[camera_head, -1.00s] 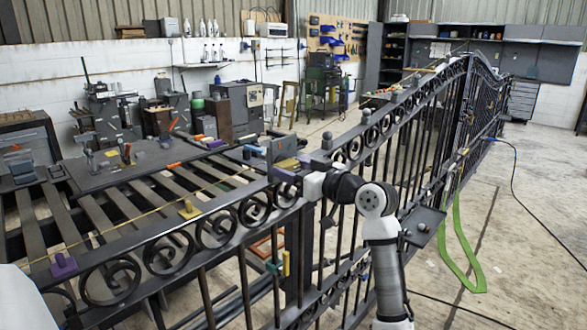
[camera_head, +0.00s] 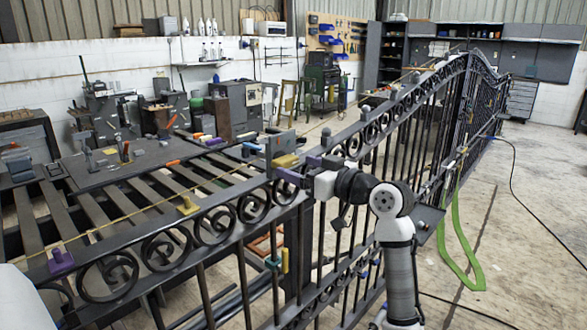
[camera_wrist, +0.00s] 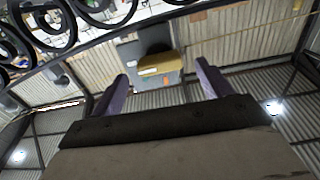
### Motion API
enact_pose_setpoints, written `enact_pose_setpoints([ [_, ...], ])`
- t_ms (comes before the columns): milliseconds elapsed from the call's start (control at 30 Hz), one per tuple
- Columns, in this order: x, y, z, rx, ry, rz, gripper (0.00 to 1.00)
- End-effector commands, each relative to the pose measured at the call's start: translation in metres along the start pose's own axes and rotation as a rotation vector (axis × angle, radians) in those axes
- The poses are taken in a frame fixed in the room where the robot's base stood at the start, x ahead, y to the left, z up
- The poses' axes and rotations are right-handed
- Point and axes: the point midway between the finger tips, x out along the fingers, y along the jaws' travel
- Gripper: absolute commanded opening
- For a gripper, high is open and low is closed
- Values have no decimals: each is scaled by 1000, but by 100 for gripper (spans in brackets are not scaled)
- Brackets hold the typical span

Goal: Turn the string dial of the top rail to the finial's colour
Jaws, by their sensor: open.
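A grey plate (camera_head: 281,145) with a yellow-olive block (camera_head: 285,161) stands on the gate's top rail near the middle of the head view. The block also shows in the wrist view (camera_wrist: 147,64), in front of the plate, with small orange and white marks on it. I cannot tell whether this is the string dial. My gripper (camera_head: 300,168) has two purple fingers and is just right of the block. In the wrist view my gripper (camera_wrist: 161,88) is open and empty; the block appears beyond the fingertips, apart from them. Grey knobs (camera_head: 327,138) top the gate; I cannot tell which is the finial.
A string runs along the top rail (camera_head: 120,240), with a purple piece (camera_head: 61,262) and a yellow piece (camera_head: 187,206) by it. Scrolls and upright bars lie close below. Green webbing (camera_head: 462,262) hangs at the right. Open floor (camera_head: 535,240) lies right of the gate.

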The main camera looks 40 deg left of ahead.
Motion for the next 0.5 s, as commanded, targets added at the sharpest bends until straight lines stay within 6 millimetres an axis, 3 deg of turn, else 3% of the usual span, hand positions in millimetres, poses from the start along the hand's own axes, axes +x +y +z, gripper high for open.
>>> enact_pose_setpoints([
  [300, -74, 1, 3, -1, 2, 3, 78],
  [500, -101, 1, 1, 1, 1, 2, 78],
])
